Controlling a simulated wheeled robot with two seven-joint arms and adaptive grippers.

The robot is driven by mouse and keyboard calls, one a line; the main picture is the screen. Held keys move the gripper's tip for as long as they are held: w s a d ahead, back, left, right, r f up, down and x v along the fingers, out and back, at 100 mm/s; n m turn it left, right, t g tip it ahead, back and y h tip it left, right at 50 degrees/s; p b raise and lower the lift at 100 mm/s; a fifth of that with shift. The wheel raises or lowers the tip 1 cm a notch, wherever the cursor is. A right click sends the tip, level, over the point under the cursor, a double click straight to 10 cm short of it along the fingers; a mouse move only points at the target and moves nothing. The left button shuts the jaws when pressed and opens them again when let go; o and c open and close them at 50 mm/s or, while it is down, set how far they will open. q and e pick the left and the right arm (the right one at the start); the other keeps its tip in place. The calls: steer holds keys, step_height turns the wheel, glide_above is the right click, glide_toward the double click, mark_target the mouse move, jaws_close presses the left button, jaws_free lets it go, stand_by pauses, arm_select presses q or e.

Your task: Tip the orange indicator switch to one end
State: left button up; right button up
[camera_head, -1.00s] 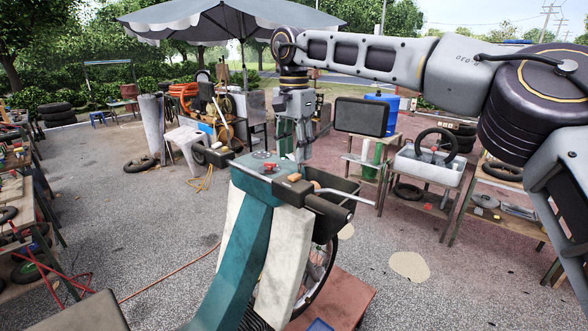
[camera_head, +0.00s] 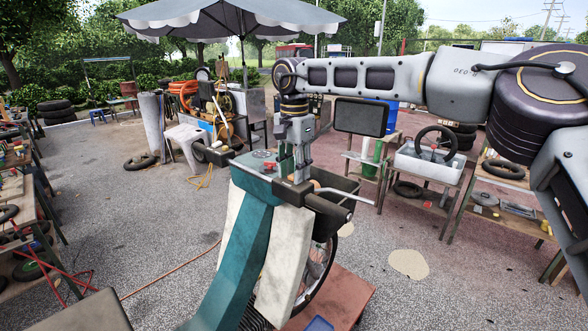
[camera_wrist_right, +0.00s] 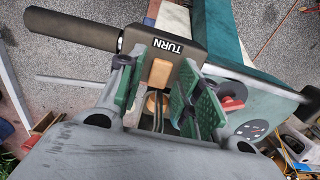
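The switch housing (camera_wrist_right: 186,55), marked TURN, sits beside the black handlebar grip (camera_wrist_right: 75,30) in the right wrist view. The orange indicator switch (camera_wrist_right: 159,73) shows as a small tan-orange block on it. My right gripper (camera_wrist_right: 155,88) is open, with one green-padded finger on each side of the switch; I cannot tell whether either touches it. In the head view, my right gripper (camera_head: 299,176) points down over the dark handlebar housing (camera_head: 291,194) and hides the switch. My left gripper is not in view.
A red switch (camera_wrist_right: 232,104) lies right of the fingers on the teal body (camera_head: 251,184). A silver lever (camera_head: 345,194) sticks out to the right. A dark basket (camera_head: 342,185) is behind. A work table with a white tub (camera_head: 428,168) stands further right.

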jaws_close()
steer(key=shift+s+a+t+h+b, duration=0.15)
steer(key=shift+t+h+b, duration=0.35)
steer(key=shift+b, duration=0.05)
steer(key=shift+o, duration=1.5)
jaws_free()
steer(key=shift+r, duration=0.1)
step_height(320, 180, up, 12)
steer(key=s+a, duration=0.1)
